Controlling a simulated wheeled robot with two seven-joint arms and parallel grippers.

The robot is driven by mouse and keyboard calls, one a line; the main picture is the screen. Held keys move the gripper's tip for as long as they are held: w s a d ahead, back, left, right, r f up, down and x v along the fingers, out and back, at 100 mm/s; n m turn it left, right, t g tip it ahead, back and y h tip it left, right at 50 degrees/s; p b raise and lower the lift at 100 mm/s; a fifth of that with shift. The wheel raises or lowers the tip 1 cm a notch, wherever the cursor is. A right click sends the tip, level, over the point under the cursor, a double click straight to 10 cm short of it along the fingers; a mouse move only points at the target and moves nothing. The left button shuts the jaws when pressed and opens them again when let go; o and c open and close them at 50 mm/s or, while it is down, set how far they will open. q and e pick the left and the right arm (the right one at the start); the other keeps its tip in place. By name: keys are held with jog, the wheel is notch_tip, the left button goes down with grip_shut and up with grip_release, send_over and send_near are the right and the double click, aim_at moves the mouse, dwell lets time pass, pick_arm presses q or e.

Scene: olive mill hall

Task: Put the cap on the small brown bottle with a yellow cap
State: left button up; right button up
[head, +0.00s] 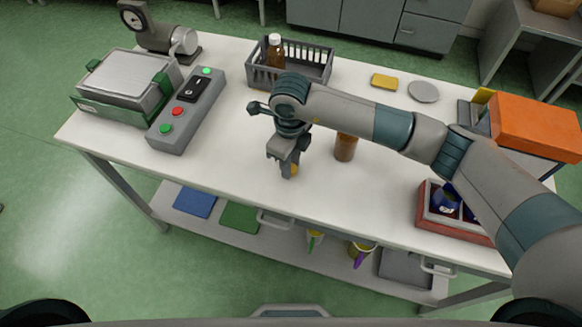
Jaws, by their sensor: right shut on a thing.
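A small brown bottle (346,148) stands upright on the white table, just right of my right gripper. My right arm passes in front of its upper part, so its top is hidden. My right gripper (291,168) points down over the middle of the table and is shut on a small yellow thing, apparently the yellow cap (295,170). Only a bit of the cap shows beside the fingers. The gripper is to the left of the bottle and apart from it. My left gripper is not in view.
A grey basket (314,72) at the back holds a brown bottle with a white cap (275,52). A grey button box (172,138) stands at left. A yellow block (384,81) and grey disc (424,91) lie behind my arm. A red crate (450,229) is at right.

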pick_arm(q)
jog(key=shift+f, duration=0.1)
pick_arm(e)
jog(key=shift+r, duration=0.1)
jog(key=shift+r+b, duration=0.5)
notch_tip(320, 180, up, 2)
jog(key=shift+r+b, duration=0.2)
jog(key=shift+b, duration=0.55)
pick_arm(q)
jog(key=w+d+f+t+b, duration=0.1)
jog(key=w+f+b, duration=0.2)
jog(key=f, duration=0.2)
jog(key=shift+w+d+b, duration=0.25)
jog(key=shift+b, duration=0.1)
pick_arm(e)
jog(key=s+d+r, duration=0.5)
jog(key=s+r, duration=0.2)
jog(key=s, duration=0.3)
jog(key=shift+s+r, duration=0.2)
jog(key=shift+s, duration=0.05)
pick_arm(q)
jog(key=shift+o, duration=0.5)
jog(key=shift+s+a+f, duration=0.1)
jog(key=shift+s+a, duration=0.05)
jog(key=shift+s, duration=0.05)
pick_arm(e)
jog(key=shift+d, duration=0.15)
